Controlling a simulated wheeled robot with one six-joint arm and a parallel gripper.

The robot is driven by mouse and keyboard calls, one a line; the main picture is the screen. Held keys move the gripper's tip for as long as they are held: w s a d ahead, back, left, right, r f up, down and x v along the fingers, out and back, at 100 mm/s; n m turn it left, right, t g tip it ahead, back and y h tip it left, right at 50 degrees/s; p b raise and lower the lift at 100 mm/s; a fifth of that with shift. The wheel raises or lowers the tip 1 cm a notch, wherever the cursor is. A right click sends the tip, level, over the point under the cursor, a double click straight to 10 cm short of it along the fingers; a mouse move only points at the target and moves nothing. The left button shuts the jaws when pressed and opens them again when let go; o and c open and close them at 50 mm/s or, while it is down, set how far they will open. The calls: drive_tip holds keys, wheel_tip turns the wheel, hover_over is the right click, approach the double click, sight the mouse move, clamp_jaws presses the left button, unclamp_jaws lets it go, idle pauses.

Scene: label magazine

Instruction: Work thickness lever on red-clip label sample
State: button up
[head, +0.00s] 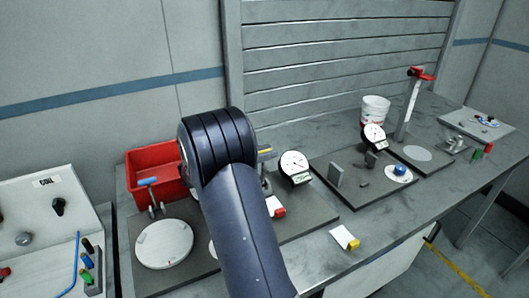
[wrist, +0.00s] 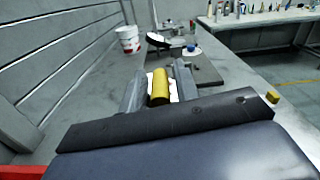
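The red-clip label sample (head: 273,205), a white label with a red clip, lies on the dark plate just right of my arm in the head view. The thickness gauge (head: 295,167), with a round white dial, stands behind it on the same plate. A yellow cylindrical grip (wrist: 160,87), apparently the thickness lever's, lies between the two grey fingers of my gripper (wrist: 161,82) in the wrist view. Light strips show on both sides of the grip, so the fingers look apart from it. In the head view my arm hides my gripper and part of the gauge.
A red bin (head: 150,168) and a round light disc (head: 164,243) are on the left. A yellow-clip label (head: 345,238) lies near the bench's front edge. A second dial gauge (head: 373,137), a white bucket (head: 375,109) and a red-topped post (head: 413,104) stand to the right.

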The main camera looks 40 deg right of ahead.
clamp_jaws()
idle(0.4)
